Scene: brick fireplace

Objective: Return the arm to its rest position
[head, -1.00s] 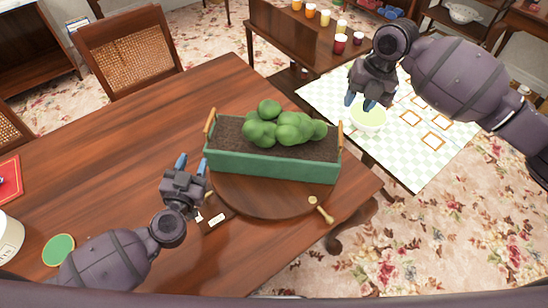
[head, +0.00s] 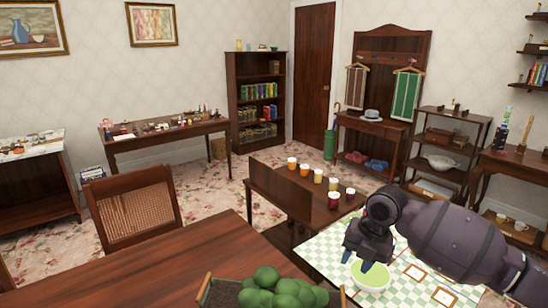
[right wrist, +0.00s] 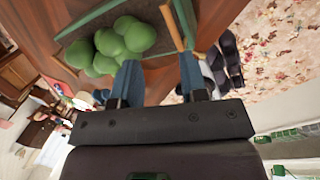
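My right gripper (head: 367,265) hangs fingers-down over the right side of the head view, its arm coming in from the right. It overlaps the rim of a bowl with pale green contents (head: 371,277); I cannot tell whether they touch. In the right wrist view its two blue fingers (right wrist: 158,72) stand apart with nothing between them. Beyond them is the planter with round green plants (right wrist: 120,38), whose plants also show at the bottom of the head view (head: 278,290). My left gripper is out of the head view.
The bowl stands on a green-and-white checked surface (head: 325,258) with orange-framed cards. A brown table (head: 190,262) fills the lower left, bare where visible. A low bench (head: 275,195) with several small cups stands behind. A chair (head: 135,212) is at the left.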

